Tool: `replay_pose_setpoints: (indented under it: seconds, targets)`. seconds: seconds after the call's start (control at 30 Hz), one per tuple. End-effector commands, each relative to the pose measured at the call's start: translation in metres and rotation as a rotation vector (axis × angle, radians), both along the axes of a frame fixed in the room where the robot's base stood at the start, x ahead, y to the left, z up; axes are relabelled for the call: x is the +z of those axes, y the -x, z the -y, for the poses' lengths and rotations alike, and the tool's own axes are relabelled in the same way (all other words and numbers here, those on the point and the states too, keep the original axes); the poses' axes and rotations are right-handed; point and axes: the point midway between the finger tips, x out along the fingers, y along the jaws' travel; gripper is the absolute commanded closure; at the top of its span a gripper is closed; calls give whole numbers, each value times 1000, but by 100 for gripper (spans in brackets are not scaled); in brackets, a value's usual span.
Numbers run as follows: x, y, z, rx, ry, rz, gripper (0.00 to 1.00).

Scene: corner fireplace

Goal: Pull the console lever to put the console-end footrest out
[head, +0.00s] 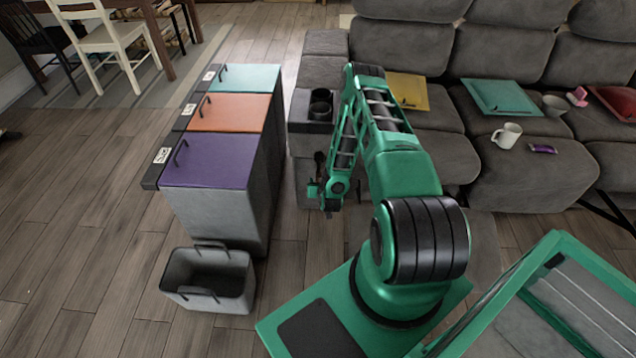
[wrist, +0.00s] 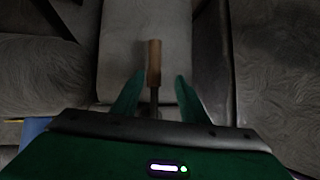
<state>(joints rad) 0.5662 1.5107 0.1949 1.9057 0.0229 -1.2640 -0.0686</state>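The console lever (wrist: 154,62) shows in the wrist view as a brown handle on a dark shaft. My gripper (wrist: 159,82) is open, with one green finger on each side of the lever and visible gaps between. Whether either finger touches it I cannot tell. In the head view my gripper (head: 326,196) is low in front of the grey console (head: 310,126), which has dark cup holders. The console-end sofa seat (head: 446,156) is partly hidden behind my arm, and I cannot make out its footrest.
A white mug (head: 506,135) and a purple packet (head: 542,149) lie on the forward-standing grey section (head: 530,180) at right. A cabinet with coloured lids (head: 210,172) and a grey basket (head: 208,281) stand left. Wooden floor between cabinet and sofa is narrow.

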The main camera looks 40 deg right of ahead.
Motion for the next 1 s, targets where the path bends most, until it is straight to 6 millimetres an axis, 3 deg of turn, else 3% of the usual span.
replay_pose_setpoints:
  seconds: [0.3,0.5,1.0]
  targets:
    - [32,45,-22,0,-1,-3,61]
    - [46,64,-30,0,1,-2,61]
    - [51,70,-34,1,1,0,61]
